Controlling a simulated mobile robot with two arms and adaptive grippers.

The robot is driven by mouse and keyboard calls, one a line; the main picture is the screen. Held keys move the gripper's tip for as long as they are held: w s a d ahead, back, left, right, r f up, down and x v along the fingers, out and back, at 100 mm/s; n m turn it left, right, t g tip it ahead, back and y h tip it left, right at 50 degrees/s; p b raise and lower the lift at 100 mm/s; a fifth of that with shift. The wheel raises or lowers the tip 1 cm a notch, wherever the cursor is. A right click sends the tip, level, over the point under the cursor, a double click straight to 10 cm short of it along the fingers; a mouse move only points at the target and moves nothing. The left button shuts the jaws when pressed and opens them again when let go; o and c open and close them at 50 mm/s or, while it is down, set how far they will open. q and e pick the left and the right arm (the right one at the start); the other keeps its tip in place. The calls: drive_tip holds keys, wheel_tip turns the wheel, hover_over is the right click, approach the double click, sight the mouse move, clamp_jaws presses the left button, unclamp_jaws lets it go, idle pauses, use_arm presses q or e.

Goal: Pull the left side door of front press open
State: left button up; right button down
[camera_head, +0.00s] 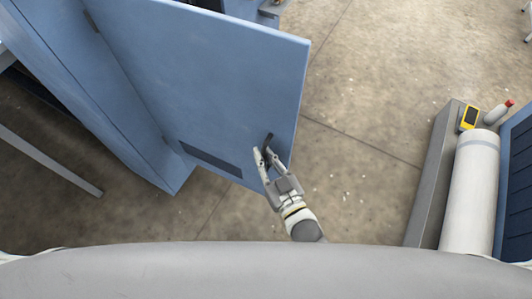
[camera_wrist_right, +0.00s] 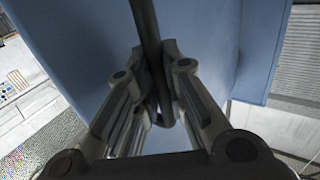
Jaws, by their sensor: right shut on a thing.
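The blue side door (camera_head: 205,75) of the press stands open, swung out from the blue press cabinet (camera_head: 85,85) at the left in the head view. A dark bar handle (camera_head: 268,140) is near the door's free edge. My right gripper (camera_head: 267,158) is at this handle, and in the right wrist view its fingers (camera_wrist_right: 163,112) are closed around the dark handle bar (camera_wrist_right: 148,35). The blue door panel (camera_wrist_right: 205,35) fills the space behind the fingers there. My left gripper is not in view.
A grey machine frame with a pale roller (camera_head: 471,190) stands at the right, with a yellow device (camera_head: 469,117) and a red-topped bottle (camera_head: 497,113) on it. The concrete floor (camera_head: 360,125) between door and roller is clear. A grey bar (camera_head: 50,160) lies at the left.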

drive_tip(key=c, duration=1.5)
unclamp_jaws()
drive_tip(key=v, duration=1.2)
drive_tip(key=shift+f, duration=0.15)
